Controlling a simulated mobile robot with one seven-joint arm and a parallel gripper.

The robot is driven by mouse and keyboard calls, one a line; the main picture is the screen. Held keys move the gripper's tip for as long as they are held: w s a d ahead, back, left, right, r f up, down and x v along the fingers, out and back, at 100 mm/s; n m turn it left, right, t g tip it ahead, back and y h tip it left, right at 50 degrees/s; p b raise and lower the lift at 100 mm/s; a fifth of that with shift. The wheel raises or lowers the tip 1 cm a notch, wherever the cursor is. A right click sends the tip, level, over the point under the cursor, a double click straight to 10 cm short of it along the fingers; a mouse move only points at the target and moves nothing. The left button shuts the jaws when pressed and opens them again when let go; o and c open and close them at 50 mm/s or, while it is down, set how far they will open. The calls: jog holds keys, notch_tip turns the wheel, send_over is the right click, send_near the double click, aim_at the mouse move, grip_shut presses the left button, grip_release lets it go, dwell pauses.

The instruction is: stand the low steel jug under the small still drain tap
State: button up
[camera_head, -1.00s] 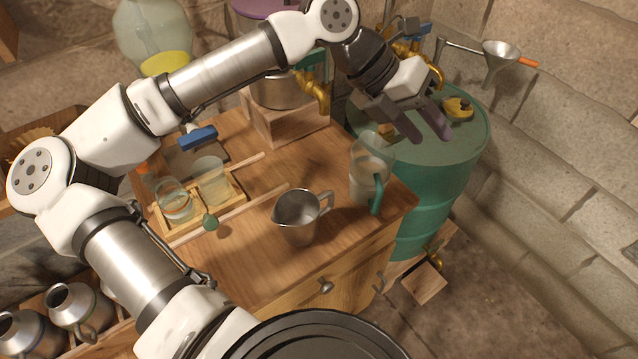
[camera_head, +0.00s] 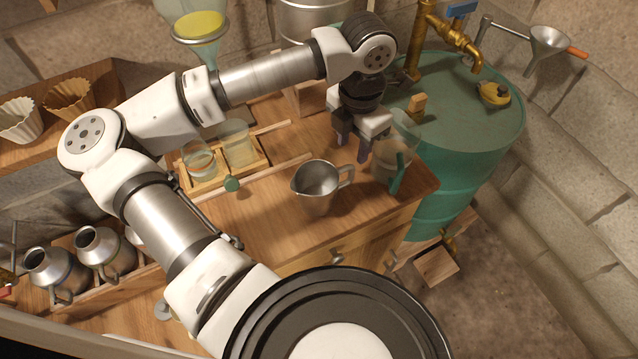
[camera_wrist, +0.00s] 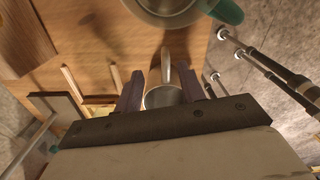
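The low steel jug (camera_head: 316,190) stands upright on the wooden cabinet top, its handle toward the right. My gripper (camera_head: 352,155) points down just behind the jug's handle, left of the glass jug. The fingers are apart with nothing held. In the wrist view the steel jug's rim (camera_wrist: 163,98) and handle show between my two fingers (camera_wrist: 161,90); I cannot tell if they touch it. The brass tap with the green lever by the steel still pot (camera_head: 314,18) is hidden behind my arm now.
A glass jug with a green handle (camera_head: 394,160) stands close right of my gripper. A wooden tray (camera_head: 205,183) holds glass beakers at left. A green drum (camera_head: 465,150) with brass fittings stands at right. The front of the cabinet top (camera_head: 270,235) is clear.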

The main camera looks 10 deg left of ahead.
jog(key=f, duration=0.1)
jog(key=f+p, duration=0.1)
jog(key=f, duration=0.1)
jog(key=f+p, duration=0.1)
jog(key=shift+s+d+f, duration=0.2)
jog(key=shift+s, duration=0.2)
jog(key=shift+f, duration=0.6)
grip_shut()
